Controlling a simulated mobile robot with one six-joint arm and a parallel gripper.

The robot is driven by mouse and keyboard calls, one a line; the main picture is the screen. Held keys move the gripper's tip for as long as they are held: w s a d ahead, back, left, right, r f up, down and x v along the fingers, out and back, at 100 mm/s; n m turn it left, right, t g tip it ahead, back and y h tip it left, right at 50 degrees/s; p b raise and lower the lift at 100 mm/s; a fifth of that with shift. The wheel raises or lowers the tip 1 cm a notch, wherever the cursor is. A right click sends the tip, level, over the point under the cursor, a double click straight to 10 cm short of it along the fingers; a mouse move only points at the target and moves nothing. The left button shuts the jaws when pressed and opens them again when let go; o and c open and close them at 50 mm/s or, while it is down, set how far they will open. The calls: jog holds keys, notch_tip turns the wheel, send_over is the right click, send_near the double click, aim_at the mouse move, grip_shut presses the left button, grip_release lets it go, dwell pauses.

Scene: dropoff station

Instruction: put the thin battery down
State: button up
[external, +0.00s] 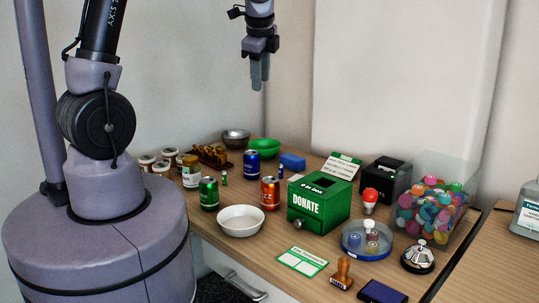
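My gripper (260,86) hangs high above the back of the table, pointing down, well clear of everything below. Its two fingers look close together and partly overlap from this side. I cannot see whether a thin battery is between them. A small upright green cylinder (224,179), possibly a battery, stands on the wooden table (262,252) between the green can and the blue can. Another small upright thing (281,170) stands beside the blue block; it is too small to identify.
A green donate box (320,205), white bowl (241,220), green can (209,194), blue can (251,164) and orange can (270,192) crowd the middle. Several jars (168,161) stand left. A round clear dish (367,240), bell (418,257) and stamp (343,273) are front right.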

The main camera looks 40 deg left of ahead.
jog(key=s+d+r+n+t+h, duration=0.1)
jog(key=s+n, duration=0.8)
jog(key=s, duration=1.4)
jog(key=shift+s+d+r+t, duration=0.25)
jog(key=shift+d+r+t, duration=0.35)
jog(key=shift+r+t, duration=0.25)
